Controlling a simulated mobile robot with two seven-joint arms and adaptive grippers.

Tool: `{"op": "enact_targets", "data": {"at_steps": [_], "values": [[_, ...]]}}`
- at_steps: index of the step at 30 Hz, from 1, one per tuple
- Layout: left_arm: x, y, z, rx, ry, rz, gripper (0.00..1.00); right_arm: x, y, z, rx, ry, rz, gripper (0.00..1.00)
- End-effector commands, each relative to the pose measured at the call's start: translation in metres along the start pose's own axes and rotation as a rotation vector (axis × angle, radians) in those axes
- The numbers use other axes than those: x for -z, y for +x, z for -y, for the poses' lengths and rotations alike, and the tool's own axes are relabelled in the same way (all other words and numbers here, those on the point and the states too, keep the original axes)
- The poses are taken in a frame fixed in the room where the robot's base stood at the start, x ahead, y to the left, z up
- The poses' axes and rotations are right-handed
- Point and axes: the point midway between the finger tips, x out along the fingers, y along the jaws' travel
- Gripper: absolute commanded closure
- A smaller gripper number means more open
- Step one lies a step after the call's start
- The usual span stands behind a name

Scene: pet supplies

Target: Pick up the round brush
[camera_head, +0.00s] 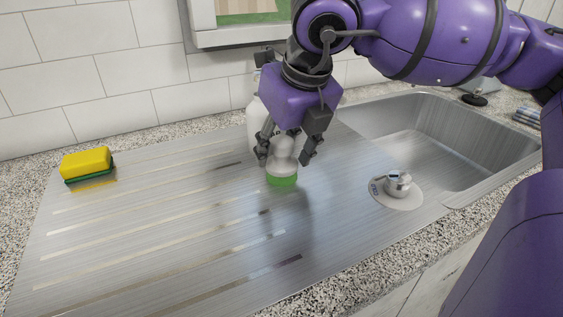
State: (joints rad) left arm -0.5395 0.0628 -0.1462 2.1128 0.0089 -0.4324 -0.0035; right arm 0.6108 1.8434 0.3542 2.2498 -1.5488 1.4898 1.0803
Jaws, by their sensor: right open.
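The round brush (282,169) stands upright on the metal drainboard, with a whitish, rounded grip on top and green bristles at the bottom. My right gripper (285,159) points down over it, with its two dark fingers spread on either side of the brush's upper part. The fingers look apart from the brush, though contact on the left side is hard to judge. The gripper covers some of the brush's top. My left gripper is not in view.
A white bottle (256,121) stands just behind the gripper, partly hidden. A yellow and green sponge (86,163) lies at the left. A drain fitting (397,184) and the sink basin (440,135) are at the right. The front drainboard is clear.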

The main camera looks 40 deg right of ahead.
Motion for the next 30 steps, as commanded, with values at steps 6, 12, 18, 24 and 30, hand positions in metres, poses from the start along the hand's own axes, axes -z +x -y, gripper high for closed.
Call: {"op": "enact_targets", "data": {"at_steps": [6, 12, 18, 24, 30], "values": [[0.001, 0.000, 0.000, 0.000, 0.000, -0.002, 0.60, 0.000, -0.001, 0.000, 0.000, 0.000, 0.000, 0.73], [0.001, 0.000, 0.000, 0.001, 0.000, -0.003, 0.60, 0.000, -0.001, 0.000, -0.001, 0.000, 0.000, 0.91], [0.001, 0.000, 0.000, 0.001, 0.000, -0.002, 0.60, 0.000, -0.001, 0.000, -0.001, 0.000, 0.000, 0.91], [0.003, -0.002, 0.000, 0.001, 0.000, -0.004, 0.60, -0.006, -0.013, 0.000, -0.001, 0.001, 0.003, 1.00], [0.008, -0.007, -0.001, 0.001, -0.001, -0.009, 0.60, -0.009, -0.047, 0.000, -0.008, -0.001, 0.005, 1.00]]}}
